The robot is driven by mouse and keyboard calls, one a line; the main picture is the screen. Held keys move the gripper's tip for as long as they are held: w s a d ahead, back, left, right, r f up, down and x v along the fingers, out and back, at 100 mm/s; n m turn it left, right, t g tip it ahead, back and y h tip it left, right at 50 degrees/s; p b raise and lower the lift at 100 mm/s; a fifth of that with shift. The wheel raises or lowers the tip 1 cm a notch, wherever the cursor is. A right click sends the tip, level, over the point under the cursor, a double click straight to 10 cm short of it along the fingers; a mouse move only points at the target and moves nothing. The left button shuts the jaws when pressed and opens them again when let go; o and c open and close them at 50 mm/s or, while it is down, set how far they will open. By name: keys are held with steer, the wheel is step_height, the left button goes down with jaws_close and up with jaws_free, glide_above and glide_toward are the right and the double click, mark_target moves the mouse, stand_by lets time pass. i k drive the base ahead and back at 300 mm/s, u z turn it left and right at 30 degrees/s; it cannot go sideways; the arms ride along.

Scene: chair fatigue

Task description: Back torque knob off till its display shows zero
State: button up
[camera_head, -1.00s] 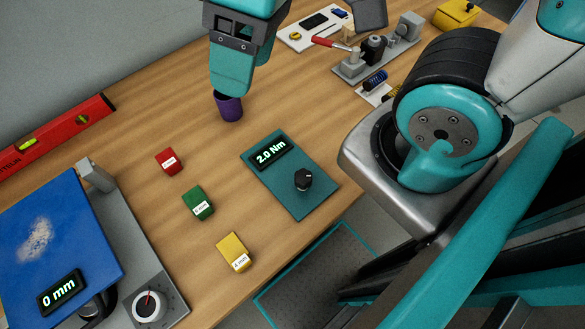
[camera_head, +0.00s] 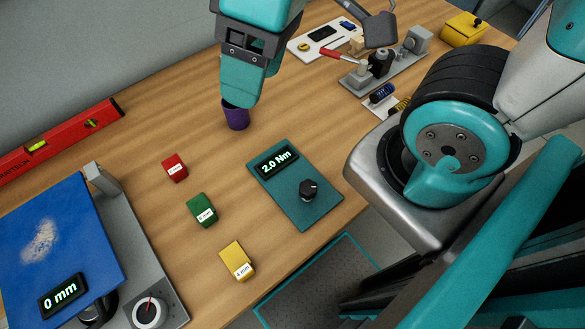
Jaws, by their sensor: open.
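The torque knob (camera_head: 308,190) is a small black knob with a white mark on a teal plate (camera_head: 306,215). The display (camera_head: 277,161) on the same plate reads 2.0 Nm. My gripper (camera_head: 240,98) is above the table, up and to the left of the plate, apart from the knob. It is open, with its fingers pointing down just over a purple cup (camera_head: 236,118). The fingers hide part of the cup's rim, and I cannot tell whether they touch it.
Red (camera_head: 175,168), green (camera_head: 202,210) and yellow (camera_head: 238,261) labelled blocks lie left of the plate. A blue-topped device (camera_head: 90,235) with a 0 mm display stands at lower left. A red level (camera_head: 60,138) lies behind it. A clamp fixture (camera_head: 385,68) stands at the back right.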

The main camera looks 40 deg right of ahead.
mark_target(308, 188)
steer(key=k, duration=1.15)
steer(key=z, duration=0.05)
steer(key=i, duration=0.6)
steer(key=z, duration=0.5)
